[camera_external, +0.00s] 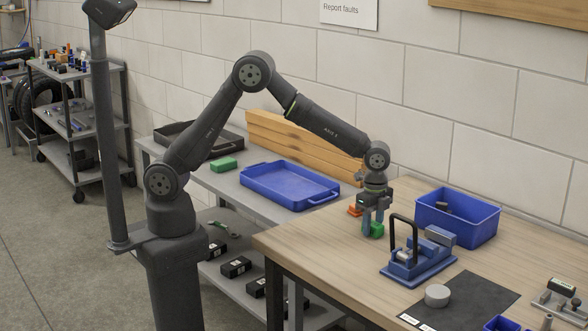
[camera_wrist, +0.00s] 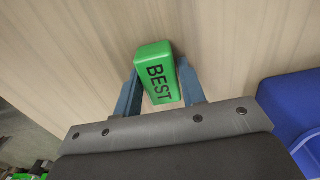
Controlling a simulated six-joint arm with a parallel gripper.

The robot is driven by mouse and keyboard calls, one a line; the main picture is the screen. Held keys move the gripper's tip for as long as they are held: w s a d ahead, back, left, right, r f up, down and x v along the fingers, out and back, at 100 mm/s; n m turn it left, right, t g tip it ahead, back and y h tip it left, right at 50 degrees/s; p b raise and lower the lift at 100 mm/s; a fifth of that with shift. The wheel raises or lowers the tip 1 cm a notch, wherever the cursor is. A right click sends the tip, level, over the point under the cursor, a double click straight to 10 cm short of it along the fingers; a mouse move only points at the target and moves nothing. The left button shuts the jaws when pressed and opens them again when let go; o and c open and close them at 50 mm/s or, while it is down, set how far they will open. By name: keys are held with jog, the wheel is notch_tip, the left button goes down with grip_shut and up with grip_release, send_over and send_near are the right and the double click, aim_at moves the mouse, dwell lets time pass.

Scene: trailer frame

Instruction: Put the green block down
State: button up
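I cannot tell whether the block's underside touches the table. A second green block (camera_external: 223,164) lies on the grey bench.
An orange piece (camera_external: 355,209) lies just left of my gripper. A blue fixture with a black handle (camera_external: 418,262) stands close in front to the right, and a blue bin (camera_external: 457,222) behind it. A blue tray (camera_external: 290,186) is on the bench. The table's front left is clear.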

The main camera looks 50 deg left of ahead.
aim_at(373, 223)
jog(key=shift+o, duration=1.3)
notch_tip(373, 223, up, 12)
jog(key=shift+r, duration=0.2)
jog(key=shift+f, duration=0.15)
notch_tip(373, 223, down, 12)
jog(key=shift+r, duration=2)
jog(key=shift+f, duration=0.1)
